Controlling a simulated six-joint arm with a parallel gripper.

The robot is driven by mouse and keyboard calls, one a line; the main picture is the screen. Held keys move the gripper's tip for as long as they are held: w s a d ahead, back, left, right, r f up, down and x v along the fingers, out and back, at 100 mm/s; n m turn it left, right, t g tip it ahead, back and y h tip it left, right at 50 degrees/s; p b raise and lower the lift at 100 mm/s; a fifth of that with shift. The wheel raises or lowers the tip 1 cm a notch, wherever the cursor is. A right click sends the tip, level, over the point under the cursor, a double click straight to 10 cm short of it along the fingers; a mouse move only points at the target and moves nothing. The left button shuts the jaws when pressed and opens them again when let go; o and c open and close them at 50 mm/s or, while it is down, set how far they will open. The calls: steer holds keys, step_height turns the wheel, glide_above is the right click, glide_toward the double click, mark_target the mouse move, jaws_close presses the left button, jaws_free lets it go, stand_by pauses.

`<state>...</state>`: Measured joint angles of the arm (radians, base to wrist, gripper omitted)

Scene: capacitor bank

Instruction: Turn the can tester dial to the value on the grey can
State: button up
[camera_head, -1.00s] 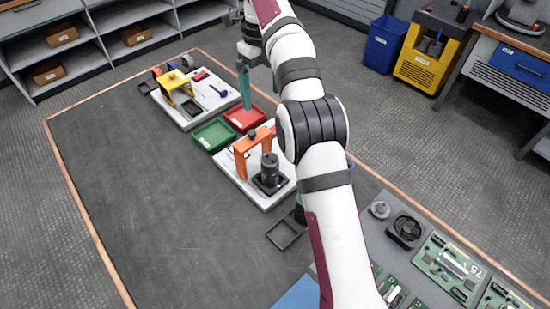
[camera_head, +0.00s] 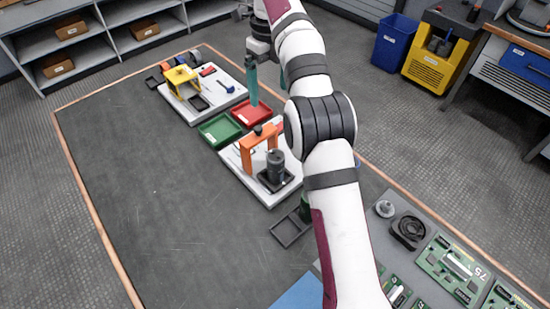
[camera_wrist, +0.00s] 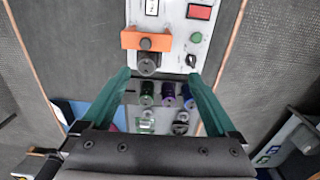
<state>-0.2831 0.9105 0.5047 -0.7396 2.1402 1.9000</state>
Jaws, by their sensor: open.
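The orange bracket (camera_head: 262,142) stands on a white tester board (camera_head: 272,199). A dark grey can (camera_head: 275,166) stands upright in a black holder in front of it. The can also shows in the wrist view (camera_wrist: 148,66), seen from above beside the bracket; I cannot read a value on it. A small dark round part, perhaps the dial (camera_wrist: 191,60), lies right of the can in the wrist view. My gripper (camera_head: 252,100) hangs over the red tray in the head view. In the wrist view its teal fingers (camera_wrist: 160,75) are spread, with nothing held.
A green tray (camera_head: 219,142) and a red tray (camera_head: 268,111) lie between the boards. A second board carries a yellow bracket (camera_head: 181,80). Green (camera_wrist: 147,95) and purple (camera_wrist: 188,101) cans show between my fingers. The mat's left half is clear.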

stand_by(0.8)
steer(key=s+d, duration=0.3)
steer(key=s, duration=0.8)
steer(key=shift+s+d, duration=0.2)
steer(key=shift+s, duration=0.05)
steer(key=shift+w, duration=0.1)
stand_by(1.7)
steer(key=w+a+r, duration=0.1)
steer(key=w+r, duration=0.4)
steer(key=r, duration=0.3)
steer(key=shift+w+a, duration=0.3)
steer(key=shift+a, duration=0.05)
stand_by(1.7)
